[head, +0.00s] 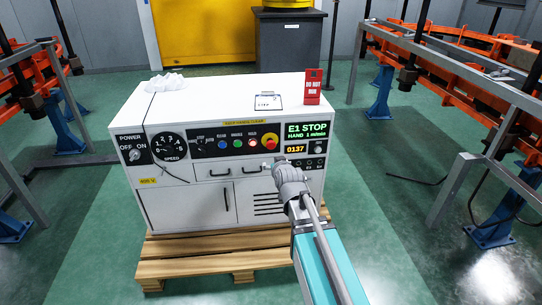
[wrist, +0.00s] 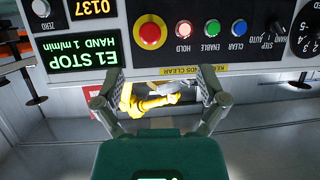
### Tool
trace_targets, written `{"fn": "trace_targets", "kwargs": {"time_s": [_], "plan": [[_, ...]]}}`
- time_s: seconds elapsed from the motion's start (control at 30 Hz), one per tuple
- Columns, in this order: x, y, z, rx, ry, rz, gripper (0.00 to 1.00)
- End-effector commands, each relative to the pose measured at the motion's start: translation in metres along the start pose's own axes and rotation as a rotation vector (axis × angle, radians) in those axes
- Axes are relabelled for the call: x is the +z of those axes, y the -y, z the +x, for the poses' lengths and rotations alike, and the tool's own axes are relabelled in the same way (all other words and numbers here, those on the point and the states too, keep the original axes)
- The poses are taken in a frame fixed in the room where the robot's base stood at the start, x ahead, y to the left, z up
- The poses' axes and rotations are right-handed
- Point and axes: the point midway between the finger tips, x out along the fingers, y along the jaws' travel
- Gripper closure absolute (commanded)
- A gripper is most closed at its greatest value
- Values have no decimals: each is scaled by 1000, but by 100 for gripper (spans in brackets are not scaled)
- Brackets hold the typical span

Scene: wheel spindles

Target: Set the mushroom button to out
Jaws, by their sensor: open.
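The red mushroom button (head: 269,141) has a yellow surround and sits on the black control strip of the white cabinet, left of the green display. It also shows in the wrist view (wrist: 150,32), which is upside down, above and between my fingertips. I cannot tell for sure whether it is in or out. My gripper (wrist: 160,82) is open, with its two fingers apart and nothing seen held between them. In the head view my gripper (head: 283,168) is just in front of the panel, below and right of the button, apart from it.
The green display (head: 307,131) reads E1 STOP, HAND 1 m/min. The HOLD button (wrist: 184,29) is lit, beside the green and blue buttons. A red DO NOT RUN tag (head: 312,87) stands on the cabinet top. Orange frames with grey rails flank both sides.

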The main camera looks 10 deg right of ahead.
Motion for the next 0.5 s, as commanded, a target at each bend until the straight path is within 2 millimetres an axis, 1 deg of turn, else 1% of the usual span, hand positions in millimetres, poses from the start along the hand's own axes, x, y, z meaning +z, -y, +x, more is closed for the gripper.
{"fn": "trace_targets", "kwargs": {"time_s": [0.03, 0.3, 0.5], "plan": [[11, 0, 10, 1, -30, -1, 8], [21, -1, 32, 13, -204, -4, 8], [29, -3, 45, 24, -332, -3, 8]]}}
